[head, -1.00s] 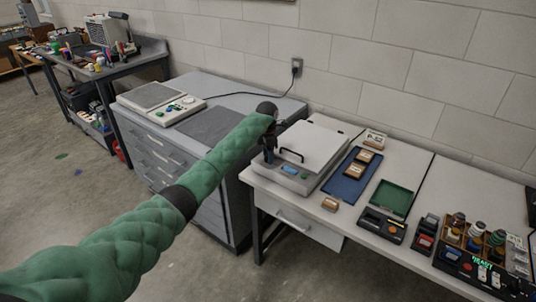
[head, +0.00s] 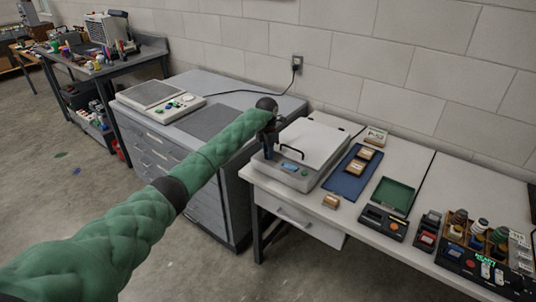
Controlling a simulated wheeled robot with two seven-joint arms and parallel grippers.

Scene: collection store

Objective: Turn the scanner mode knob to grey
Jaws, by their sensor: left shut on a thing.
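The scanner (head: 300,146) stands at the left end of the white table, with a white lid, a dark handle and a small blue display on its front panel. My left gripper (head: 268,153) points down at the left end of that front panel. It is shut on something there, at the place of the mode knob. The knob itself is hidden behind the gripper, so I cannot see which colour it points to. My right gripper is not in the picture.
A blue tray (head: 343,184) with small boxes lies right of the scanner, then a green tray (head: 393,196) and a rack of bottles (head: 480,232). A grey drawer cabinet (head: 180,158) stands to the left, with a light panel device (head: 162,102) on top.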

